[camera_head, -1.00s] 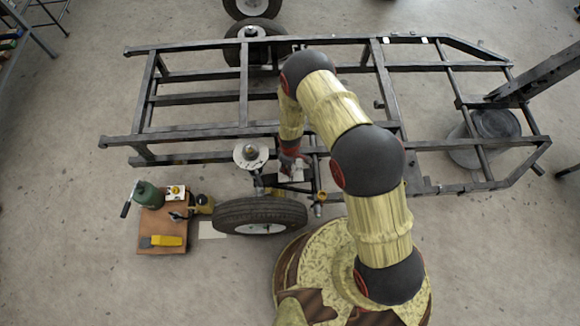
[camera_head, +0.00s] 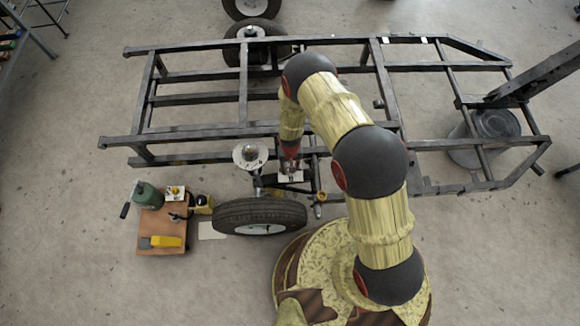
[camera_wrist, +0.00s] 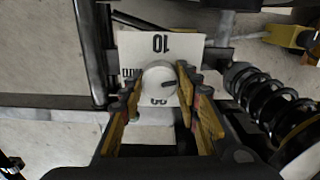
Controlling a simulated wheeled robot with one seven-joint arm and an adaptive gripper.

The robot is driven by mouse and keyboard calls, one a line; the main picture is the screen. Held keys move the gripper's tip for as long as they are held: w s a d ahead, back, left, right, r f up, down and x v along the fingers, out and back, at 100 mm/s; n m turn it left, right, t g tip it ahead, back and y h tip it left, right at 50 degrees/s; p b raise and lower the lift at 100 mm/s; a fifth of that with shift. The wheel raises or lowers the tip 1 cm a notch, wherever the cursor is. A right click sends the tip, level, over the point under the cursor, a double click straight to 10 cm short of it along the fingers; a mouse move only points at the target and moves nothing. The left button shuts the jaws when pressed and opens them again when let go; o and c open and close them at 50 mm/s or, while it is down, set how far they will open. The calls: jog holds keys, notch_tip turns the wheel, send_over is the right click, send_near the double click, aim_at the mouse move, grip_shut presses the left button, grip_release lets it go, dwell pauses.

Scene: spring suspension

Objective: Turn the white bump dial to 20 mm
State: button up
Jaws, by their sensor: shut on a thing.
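The white bump dial (camera_wrist: 158,73) is a round knob on a white plate (camera_wrist: 135,47) in the wrist view. The plate bears an upside-down "10" at its top edge and further partly hidden lettering at the left and below. A dark mark shows on the dial's face, but I cannot tell its exact reading. My gripper (camera_wrist: 161,82) has its yellow-and-black fingers on both sides of the dial, shut on it. In the head view my gripper (camera_head: 290,165) is over the plate (camera_head: 291,179), beside the frame's near rail; the dial is hidden there.
A black coil spring (camera_wrist: 262,98) stands close at the right in the wrist view. A black trailer frame (camera_head: 200,133) surrounds the arm, with a wheel (camera_head: 232,213) in front. A wooden board (camera_head: 150,228) with a green canister and yellow items lies left.

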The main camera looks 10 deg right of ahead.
jog(key=m, duration=0.5)
jog(key=shift+s+m, duration=0.1)
jog(key=shift+m, duration=0.2)
jog(key=m, duration=1)
jog(key=shift+m, duration=2.6)
jog(key=o, duration=1.2)
jog(key=shift+c, duration=0.2)
jog(key=shift+r, duration=0.15)
